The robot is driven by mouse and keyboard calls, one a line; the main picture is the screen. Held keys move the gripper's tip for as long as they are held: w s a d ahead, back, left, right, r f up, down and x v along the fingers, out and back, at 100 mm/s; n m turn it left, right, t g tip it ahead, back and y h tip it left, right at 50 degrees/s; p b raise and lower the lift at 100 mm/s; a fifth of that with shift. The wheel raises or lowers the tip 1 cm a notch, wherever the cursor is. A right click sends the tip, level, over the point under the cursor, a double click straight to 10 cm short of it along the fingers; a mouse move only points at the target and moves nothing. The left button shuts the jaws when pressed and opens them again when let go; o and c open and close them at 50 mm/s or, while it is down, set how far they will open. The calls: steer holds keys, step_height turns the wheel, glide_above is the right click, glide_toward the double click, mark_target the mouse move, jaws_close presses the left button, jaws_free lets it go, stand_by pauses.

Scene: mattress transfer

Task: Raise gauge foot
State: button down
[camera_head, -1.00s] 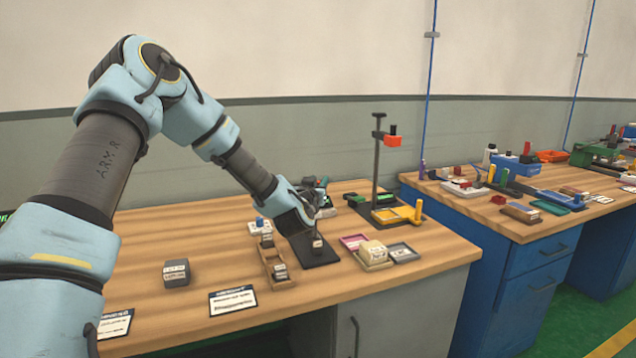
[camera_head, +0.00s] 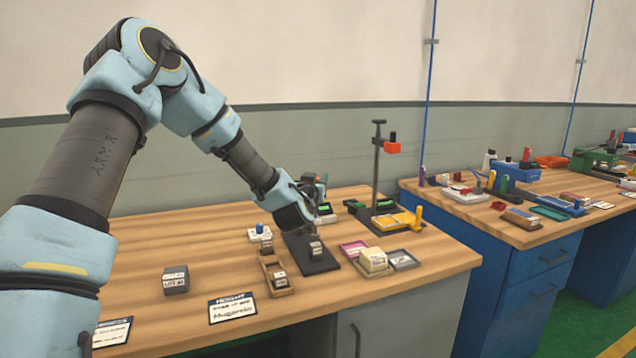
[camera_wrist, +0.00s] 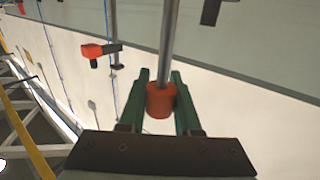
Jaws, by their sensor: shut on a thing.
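My gripper (camera_wrist: 160,103) is shut on an orange-red cylinder (camera_wrist: 160,101) around a thin metal rod (camera_wrist: 166,50), one green finger on each side in the wrist view. In the head view my gripper (camera_head: 310,211) is above and behind a dark base plate (camera_head: 324,264) on the wooden table. A small dark block with a pale label (camera_head: 316,248) stands on this plate. The cylinder is hidden in the head view, and I cannot make out the gauge foot for certain.
A tall dark stand (camera_head: 376,175) with a red head (camera_head: 392,148) stands to the right. A grey block (camera_head: 176,280) is at left. Open tabletop (camera_head: 215,245) lies between.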

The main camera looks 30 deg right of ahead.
steer(key=c, duration=0.8)
jaws_free()
steer(key=shift+r, duration=0.4)
steer(key=shift+c, duration=0.2)
steer(key=shift+o, duration=1.2)
steer(key=shift+f, duration=0.1)
steer(key=b+v, duration=0.3)
steer(key=v, duration=0.7)
steer(key=shift+s+a, duration=0.25)
steer(key=shift+s, duration=0.05)
